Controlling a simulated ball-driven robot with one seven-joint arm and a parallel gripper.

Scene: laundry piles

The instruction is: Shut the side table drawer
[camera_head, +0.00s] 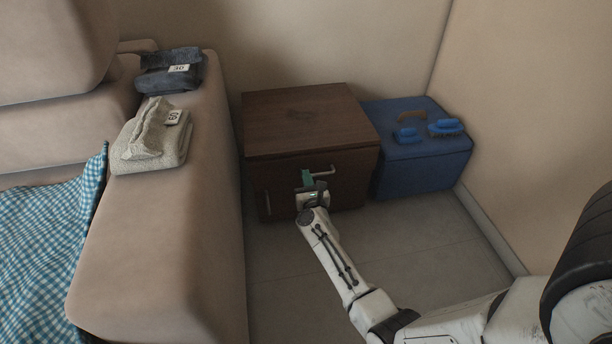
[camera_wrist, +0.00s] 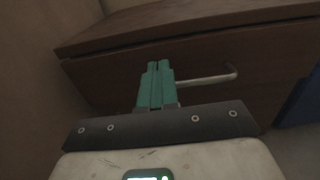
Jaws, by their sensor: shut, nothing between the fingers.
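The side table (camera_head: 310,118) is a dark brown wooden cabinet against the back wall. Its upper front is a drawer (camera_head: 282,173) with a metal bar handle (camera_head: 326,172); the drawer front also fills much of the wrist view (camera_wrist: 205,65). From these views I cannot tell exactly how far the drawer stands out. My gripper (camera_head: 306,178) is in front of the drawer, with its green fingers together and empty. In the wrist view the fingertips (camera_wrist: 158,66) are beside the left part of the handle (camera_wrist: 215,77); contact is unclear.
A beige sofa (camera_head: 190,230) stands close on the left, with folded dark (camera_head: 168,75) and light (camera_head: 150,145) cloths on its arm. A blue box (camera_head: 425,165) with blue brushes (camera_head: 446,127) on top stands right of the table. Floor in front is clear.

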